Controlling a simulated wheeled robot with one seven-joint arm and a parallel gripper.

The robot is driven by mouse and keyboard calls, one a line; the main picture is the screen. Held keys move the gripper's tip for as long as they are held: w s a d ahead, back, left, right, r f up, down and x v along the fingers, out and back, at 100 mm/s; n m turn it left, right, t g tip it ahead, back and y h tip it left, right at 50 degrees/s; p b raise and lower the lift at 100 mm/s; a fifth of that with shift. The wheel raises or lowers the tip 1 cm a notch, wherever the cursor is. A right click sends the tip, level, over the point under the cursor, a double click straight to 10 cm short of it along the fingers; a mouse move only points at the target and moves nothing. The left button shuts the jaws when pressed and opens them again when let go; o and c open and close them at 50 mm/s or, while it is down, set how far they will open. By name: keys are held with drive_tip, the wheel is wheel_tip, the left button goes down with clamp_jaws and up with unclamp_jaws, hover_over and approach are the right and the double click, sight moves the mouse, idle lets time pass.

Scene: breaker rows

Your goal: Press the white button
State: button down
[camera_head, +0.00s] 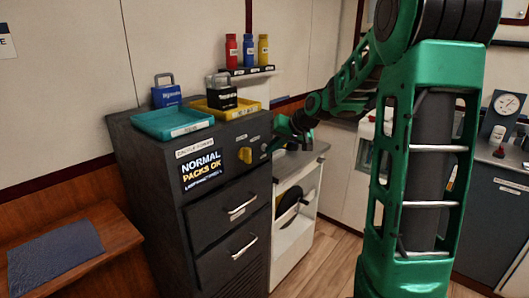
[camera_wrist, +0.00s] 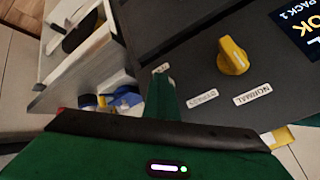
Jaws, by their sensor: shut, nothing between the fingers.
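A dark grey cabinet (camera_head: 233,204) has a yellow knob (camera_head: 245,155) on its upper front; the knob also shows in the wrist view (camera_wrist: 233,56). My gripper (camera_head: 268,153) is at the cabinet's upper front, right of the knob. In the wrist view its shut green fingers (camera_wrist: 161,84) reach the panel area beside the BYPASS label (camera_wrist: 202,98), holding nothing. A small white label (camera_wrist: 161,69) sits just past the fingertips, partly covered. I cannot make out a white button in either view; the fingers hide part of the panel. Whether the fingertips touch the panel I cannot tell.
A lit screen (camera_head: 203,170) reads NORMAL PACKS OK. Teal (camera_head: 172,122) and yellow (camera_head: 226,111) trays with lock-shaped items sit on top. Drawer handles (camera_head: 243,208) stick out below. A white open-fronted unit (camera_head: 294,240) stands right; a wooden bench (camera_head: 70,240) stands left.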

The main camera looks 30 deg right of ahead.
idle(0.3)
drive_tip(key=shift+s+d, duration=0.2)
drive_tip(key=shift+s, duration=0.4)
drive_tip(key=shift+s+d, duration=0.2)
drive_tip(key=shift+s, duration=0.35)
drive_tip(key=shift+s, duration=0.1)
drive_tip(key=s, duration=0.1)
drive_tip(key=s+d, duration=0.1)
drive_tip(key=s, duration=0.2)
drive_tip(key=shift+s+d, duration=0.3)
drive_tip(key=shift+d, duration=0.05)
idle(0.4)
drive_tip(key=s+a+f+g, duration=0.2)
drive_tip(key=s+g, duration=0.1)
drive_tip(key=s, duration=0.8)
drive_tip(key=s+a+f+m+g+h, duration=0.1)
drive_tip(key=s+a+f+g, duration=0.1)
drive_tip(key=s, duration=0.9)
drive_tip(key=s+a+f+g+h, duration=0.1)
drive_tip(key=s+a+f+g, duration=0.1)
drive_tip(key=s, duration=1)
drive_tip(key=shift+a+m+g, duration=0.15)
drive_tip(key=shift+m+g, duration=0.25)
drive_tip(key=shift+g, duration=0.4)
